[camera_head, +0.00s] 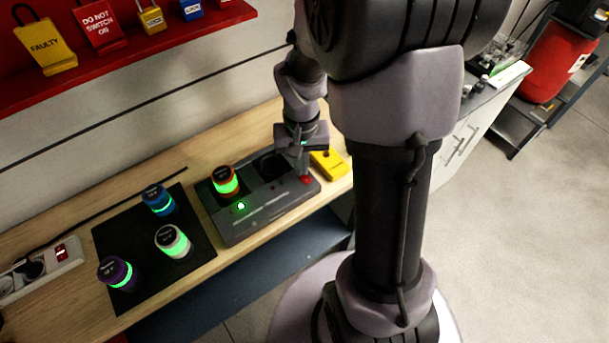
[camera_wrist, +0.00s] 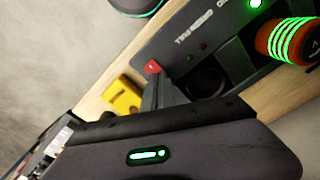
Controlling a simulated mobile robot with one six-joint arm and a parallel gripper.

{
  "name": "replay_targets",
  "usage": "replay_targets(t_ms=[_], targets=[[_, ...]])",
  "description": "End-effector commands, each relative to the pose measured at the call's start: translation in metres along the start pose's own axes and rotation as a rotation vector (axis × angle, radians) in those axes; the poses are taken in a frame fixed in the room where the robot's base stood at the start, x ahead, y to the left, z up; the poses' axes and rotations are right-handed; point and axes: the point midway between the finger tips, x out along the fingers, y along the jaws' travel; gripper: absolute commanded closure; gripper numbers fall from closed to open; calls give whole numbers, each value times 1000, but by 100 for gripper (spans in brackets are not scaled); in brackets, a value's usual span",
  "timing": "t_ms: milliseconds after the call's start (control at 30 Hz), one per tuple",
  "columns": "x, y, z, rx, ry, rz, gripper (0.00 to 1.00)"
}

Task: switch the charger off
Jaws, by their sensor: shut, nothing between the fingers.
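The charger (camera_head: 272,213) is a dark grey station on the wooden bench, with a red switch (camera_head: 306,180) at its right end. A green light (camera_head: 241,206) glows on its front panel. An orange battery with a bright green ring (camera_head: 226,181) stands in its left bay; the round right bay looks empty. My gripper (camera_head: 303,168) is shut and empty, pointing down just above or at the red switch. In the wrist view, the fingers (camera_wrist: 158,92) end close beside the red switch (camera_wrist: 152,67). I cannot tell whether they touch it.
A yellow box (camera_head: 329,164) sits just right of the charger. A black mat (camera_head: 128,240) to the left holds blue, white and purple batteries with green rings. A power strip (camera_head: 40,268) with a red switch lies at far left. A red shelf with tags hangs above.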

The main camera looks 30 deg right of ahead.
Motion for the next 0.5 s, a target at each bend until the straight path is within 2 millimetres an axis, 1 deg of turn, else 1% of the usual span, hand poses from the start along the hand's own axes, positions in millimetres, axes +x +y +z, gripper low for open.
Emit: replay_targets(t_ms=[300, 400, 500], targets=[[5, 0, 0, 0, 0, 0, 100], [2, 0, 0, 0, 0, 0, 100], [-6, 0, 0, 0, 0, 0, 100]])
